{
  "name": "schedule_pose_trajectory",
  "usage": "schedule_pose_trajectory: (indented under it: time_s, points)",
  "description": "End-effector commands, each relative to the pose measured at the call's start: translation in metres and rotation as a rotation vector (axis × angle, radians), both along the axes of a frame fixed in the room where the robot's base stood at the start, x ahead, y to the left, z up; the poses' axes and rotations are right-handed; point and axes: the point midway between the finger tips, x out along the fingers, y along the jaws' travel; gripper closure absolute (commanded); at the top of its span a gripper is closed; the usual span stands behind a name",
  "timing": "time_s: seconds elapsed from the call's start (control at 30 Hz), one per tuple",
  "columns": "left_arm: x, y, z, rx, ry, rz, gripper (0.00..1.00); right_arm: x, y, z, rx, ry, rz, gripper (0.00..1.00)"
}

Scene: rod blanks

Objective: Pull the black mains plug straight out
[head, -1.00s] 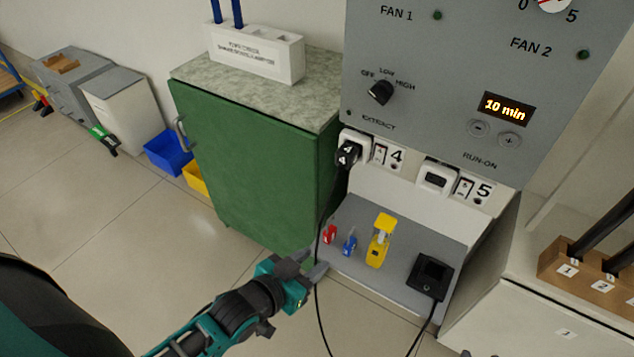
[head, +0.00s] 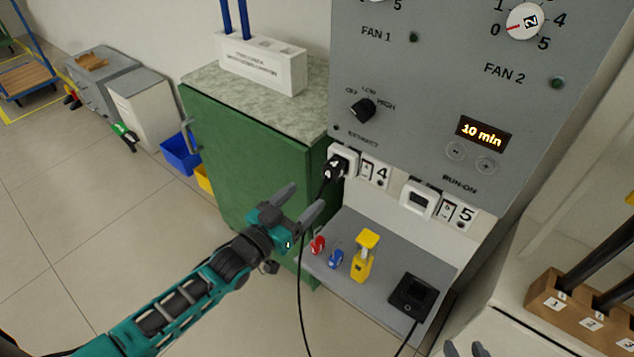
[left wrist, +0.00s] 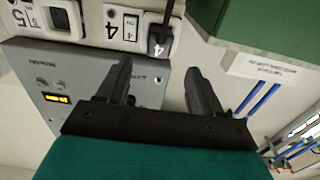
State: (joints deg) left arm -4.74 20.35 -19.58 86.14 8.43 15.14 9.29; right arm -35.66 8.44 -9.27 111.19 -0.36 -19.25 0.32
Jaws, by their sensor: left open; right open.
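The black mains plug (head: 335,168), marked 4, sits in the white socket (head: 349,153) beside the 4 label on the grey panel's lower edge. Its black cord hangs down from it. In the left wrist view the plug (left wrist: 158,42) shows just beyond and between the fingertips. My left gripper (head: 304,198) is open and empty, a little to the lower left of the plug and apart from it. In the left wrist view my left gripper (left wrist: 158,70) has its jaws spread. My right gripper (head: 464,350) shows only its open fingertips at the bottom edge.
A green cabinet (head: 255,150) stands close left of the plug. Below, a grey shelf (head: 385,262) holds red, blue and yellow items and a black box (head: 411,298). A second white socket (head: 418,200), by label 5, is to the right.

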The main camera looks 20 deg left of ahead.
Motion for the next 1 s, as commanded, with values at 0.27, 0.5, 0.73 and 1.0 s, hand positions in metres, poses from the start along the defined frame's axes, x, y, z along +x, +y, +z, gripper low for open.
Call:
schedule_pose_trajectory:
  time_s: [0.27, 0.5, 0.73, 1.0]
  points:
    - [0.031, -0.012, 0.000, -0.001, -0.002, 0.000, 0.34, -0.001, 0.001, -0.007, 0.004, 0.002, -0.001, 0.57]
    - [0.058, -0.022, -0.003, -0.001, -0.002, -0.001, 0.34, -0.001, 0.002, -0.025, 0.007, 0.004, -0.003, 0.57]
    - [0.083, -0.031, -0.002, 0.001, -0.001, 0.000, 0.34, -0.002, 0.002, -0.038, 0.007, 0.004, -0.003, 0.57]
    - [0.101, -0.037, -0.001, 0.000, 0.001, 0.000, 0.34, -0.002, 0.002, -0.047, 0.007, 0.005, -0.003, 0.57]
